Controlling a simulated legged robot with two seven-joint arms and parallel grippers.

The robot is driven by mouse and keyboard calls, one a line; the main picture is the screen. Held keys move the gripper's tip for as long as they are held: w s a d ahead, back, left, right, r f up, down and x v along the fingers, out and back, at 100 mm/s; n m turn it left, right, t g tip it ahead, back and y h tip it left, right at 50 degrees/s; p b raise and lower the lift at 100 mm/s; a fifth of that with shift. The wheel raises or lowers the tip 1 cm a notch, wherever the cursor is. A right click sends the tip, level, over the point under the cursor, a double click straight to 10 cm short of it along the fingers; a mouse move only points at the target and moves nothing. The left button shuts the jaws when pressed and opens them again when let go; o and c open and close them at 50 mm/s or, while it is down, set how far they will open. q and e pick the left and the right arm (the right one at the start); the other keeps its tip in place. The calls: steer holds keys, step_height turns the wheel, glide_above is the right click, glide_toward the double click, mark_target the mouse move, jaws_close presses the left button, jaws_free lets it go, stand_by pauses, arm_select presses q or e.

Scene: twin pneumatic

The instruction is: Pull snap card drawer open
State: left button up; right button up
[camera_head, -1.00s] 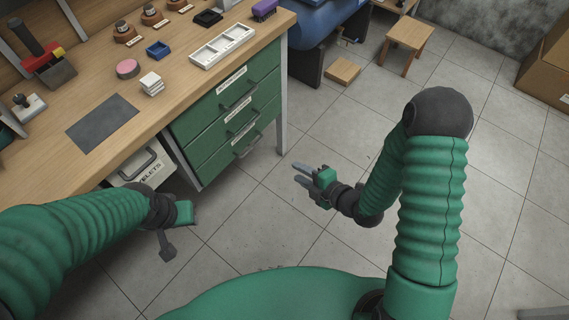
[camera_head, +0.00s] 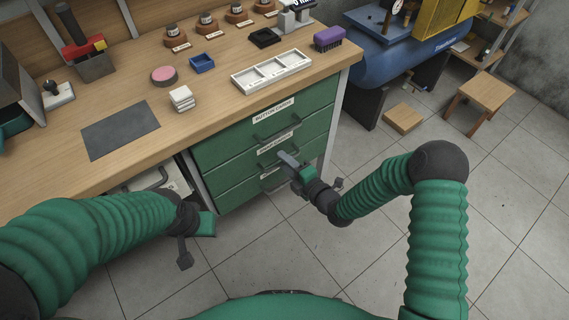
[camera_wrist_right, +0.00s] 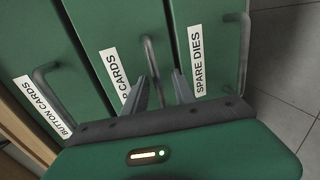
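The snap card drawer (camera_head: 229,171) is the middle of the three green drawers under the bench and looks shut. In the right wrist view its front (camera_wrist_right: 120,25) carries a partly hidden label reading "P CARDS" (camera_wrist_right: 116,72) and a grey bar handle (camera_wrist_right: 153,65). My right gripper (camera_head: 287,160) is in front of this drawer, at its handle. In the right wrist view its two fingers (camera_wrist_right: 160,92) are apart, with the handle lying between or just beyond them; contact cannot be made out. My left gripper (camera_head: 195,235) hangs at lower left, away from the drawers, its fingers unclear.
The button cards drawer (camera_wrist_right: 35,85) is above and the spare dies drawer (camera_wrist_right: 215,30) below, both shut with bar handles. A white tray (camera_head: 271,73) and purple brush (camera_head: 328,39) lie on the bench above.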

steer(key=shift+w+a, duration=0.2)
steer(key=shift+a, duration=0.05)
steer(key=shift+a, duration=0.1)
steer(key=shift+c, duration=0.2)
steer(key=shift+c, duration=1.2)
jaws_close()
steer(key=shift+d+f, duration=0.1)
steer(key=shift+d, duration=0.1)
